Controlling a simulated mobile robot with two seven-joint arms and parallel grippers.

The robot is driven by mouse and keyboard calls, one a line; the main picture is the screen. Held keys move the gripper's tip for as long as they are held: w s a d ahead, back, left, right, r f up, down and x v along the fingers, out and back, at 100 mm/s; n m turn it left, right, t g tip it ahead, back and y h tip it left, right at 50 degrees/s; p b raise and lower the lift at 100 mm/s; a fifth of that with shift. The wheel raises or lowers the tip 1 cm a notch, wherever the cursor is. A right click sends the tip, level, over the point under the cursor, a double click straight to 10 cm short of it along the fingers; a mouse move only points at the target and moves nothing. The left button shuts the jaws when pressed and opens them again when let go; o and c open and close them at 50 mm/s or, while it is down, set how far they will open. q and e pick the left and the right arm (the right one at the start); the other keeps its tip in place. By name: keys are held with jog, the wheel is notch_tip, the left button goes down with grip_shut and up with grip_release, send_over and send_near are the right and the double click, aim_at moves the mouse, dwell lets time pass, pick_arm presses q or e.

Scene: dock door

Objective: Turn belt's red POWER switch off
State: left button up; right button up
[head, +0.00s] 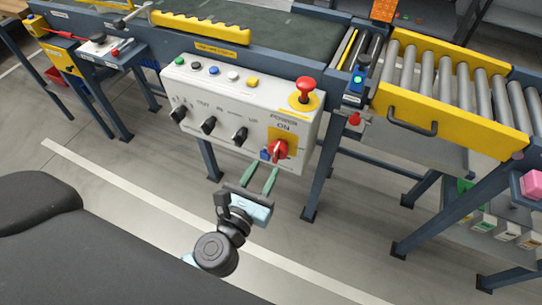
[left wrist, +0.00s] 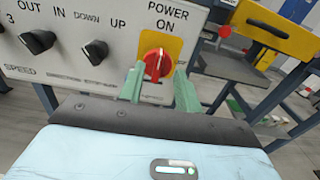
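The red POWER switch (head: 279,151) is a rotary knob on a yellow plate at the lower right of the white control box (head: 225,125). The word ON stands above it. In the left wrist view the red knob (left wrist: 158,64) shows its grip close to upright, slightly tilted. My left gripper (head: 262,170) is open, with its green fingers pointing up at the panel just below the switch in the head view. In the left wrist view its fingers (left wrist: 158,85) stand apart, one to each side of the knob. Contact with the knob cannot be told. My right gripper is not in view.
A red emergency button (head: 305,88) sits on top of the box. Black knobs (head: 208,125) line its front, left of the switch. A belt (head: 300,35) runs behind and a yellow-railed roller conveyor (head: 450,107) stands right. The floor below the box is open between blue legs.

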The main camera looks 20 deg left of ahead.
aim_at(274, 153)
pick_arm(q)
jog(key=shift+w+d, duration=0.1)
jog(key=shift+w, duration=2.3)
jog(key=shift+c, duration=0.4)
grip_shut()
